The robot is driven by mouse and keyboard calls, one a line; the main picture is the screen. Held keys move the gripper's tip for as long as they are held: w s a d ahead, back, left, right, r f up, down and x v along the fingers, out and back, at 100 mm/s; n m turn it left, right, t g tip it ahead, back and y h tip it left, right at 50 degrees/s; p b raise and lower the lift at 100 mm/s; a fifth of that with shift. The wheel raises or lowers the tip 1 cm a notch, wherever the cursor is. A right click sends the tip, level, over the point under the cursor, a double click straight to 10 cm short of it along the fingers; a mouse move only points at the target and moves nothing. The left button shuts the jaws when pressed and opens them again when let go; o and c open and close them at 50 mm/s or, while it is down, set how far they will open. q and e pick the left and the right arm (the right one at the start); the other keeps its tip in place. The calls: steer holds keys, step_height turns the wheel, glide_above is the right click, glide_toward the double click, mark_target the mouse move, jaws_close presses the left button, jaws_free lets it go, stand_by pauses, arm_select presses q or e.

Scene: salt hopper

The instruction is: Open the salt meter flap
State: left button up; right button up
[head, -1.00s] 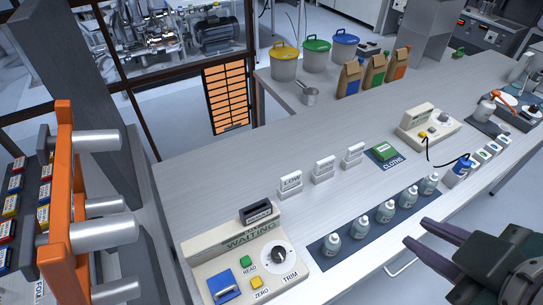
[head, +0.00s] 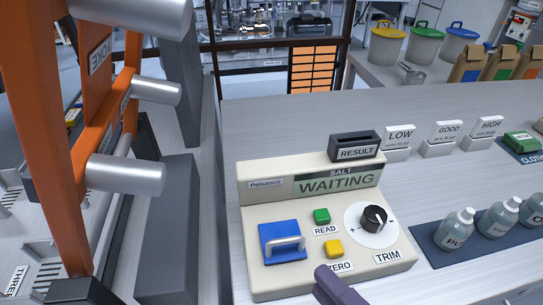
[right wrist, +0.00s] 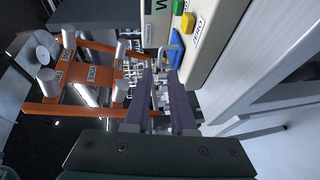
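The salt meter (head: 262,187) is a cream box on the bench, its display reading WAITING. Its blue flap (head: 272,256), with a light grey bar handle (head: 285,245), lies closed on the front left of the top. My right gripper (head: 338,286) shows only as a dark purple finger at the meter's front edge, right of the flap. In the right wrist view my right gripper (right wrist: 161,74) has two fingers apart with nothing gripped. The blue flap (right wrist: 174,53) and its handle show just beyond the fingertips. Contact cannot be told. My left gripper is not in view.
A green READ button (head: 321,215), yellow ZERO button (head: 333,248) and black TRIM knob (head: 374,218) sit beside the flap. Several bottles stand on a dark mat (head: 424,239) at right. An orange rack (head: 100,125) with grey cylinders stands left.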

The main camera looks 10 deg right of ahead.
mark_target(282, 235)
steer(key=x, duration=0.6)
steer(key=shift+w+a, duration=0.1)
steer(key=shift+w, duration=0.15)
steer(key=shift+c, duration=0.3)
jaws_close()
